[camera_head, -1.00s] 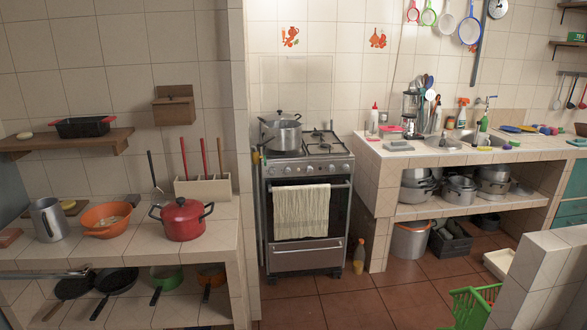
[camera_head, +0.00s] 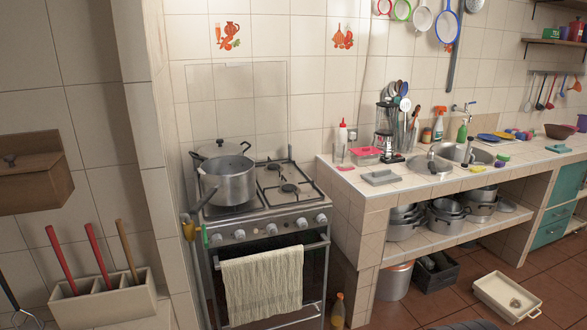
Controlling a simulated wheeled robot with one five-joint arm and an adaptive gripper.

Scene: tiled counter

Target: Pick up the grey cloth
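A pale cream cloth (camera_head: 262,285) hangs over the oven door handle of the stove. My gripper is not in view.
A pot (camera_head: 228,180) stands on the stove (camera_head: 262,215). A bottle (camera_head: 338,310) and a white tray (camera_head: 507,296) are on the floor.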

